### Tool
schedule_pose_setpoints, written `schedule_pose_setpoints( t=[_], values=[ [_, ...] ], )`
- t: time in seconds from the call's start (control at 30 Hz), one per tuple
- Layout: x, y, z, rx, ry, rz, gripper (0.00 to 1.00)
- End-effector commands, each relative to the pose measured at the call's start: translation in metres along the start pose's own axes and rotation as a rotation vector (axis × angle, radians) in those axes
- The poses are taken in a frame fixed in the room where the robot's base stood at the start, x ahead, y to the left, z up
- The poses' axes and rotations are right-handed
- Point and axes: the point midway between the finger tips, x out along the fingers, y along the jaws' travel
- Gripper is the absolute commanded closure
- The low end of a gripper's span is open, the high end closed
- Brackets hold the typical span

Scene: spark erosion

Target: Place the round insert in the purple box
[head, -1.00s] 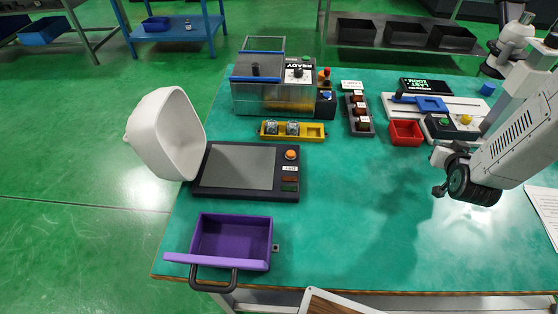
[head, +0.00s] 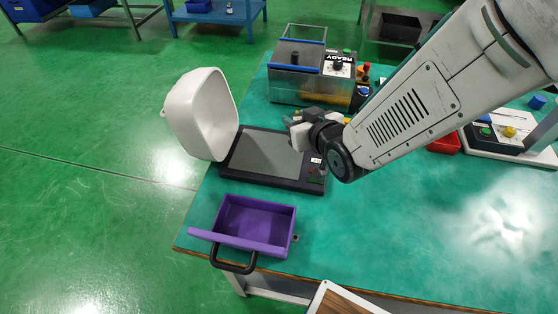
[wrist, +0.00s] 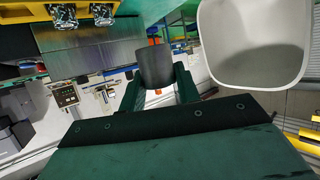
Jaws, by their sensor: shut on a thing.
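The purple box (head: 226,240) is an open drawer-like tray with a black handle at the table's near left corner in the head view. It looks empty. My gripper (head: 297,126) is over the right side of the dark screen panel, beyond and above the box. In the wrist view my gripper (wrist: 157,82) is shut on a dark grey round piece (wrist: 155,65), which I take as the round insert. It is held upright between the green fingers. In the head view I cannot make the piece out clearly.
A white hood (head: 182,118) stands at the table's left edge, close beside the dark panel (head: 262,153); it also shows in the wrist view (wrist: 248,70). A red tray (head: 446,144) is at right. The table's middle front is clear.

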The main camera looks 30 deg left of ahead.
Motion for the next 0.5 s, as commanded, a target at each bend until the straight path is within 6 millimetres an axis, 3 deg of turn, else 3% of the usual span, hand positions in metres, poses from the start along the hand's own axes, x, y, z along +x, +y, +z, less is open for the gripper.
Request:
schedule_pose_setpoints(
  t=[0.03, 0.1, 0.2, 0.5],
  values=[
    [0.001, -0.018, -0.005, -0.013, 0.004, -0.03, 1.0],
    [0.001, -0.034, -0.008, -0.024, 0.003, -0.058, 1.0],
    [0.002, -0.048, -0.01, -0.035, 0.002, -0.084, 1.0],
    [0.003, -0.048, -0.005, -0.037, 0.002, -0.088, 1.0]
  ],
)
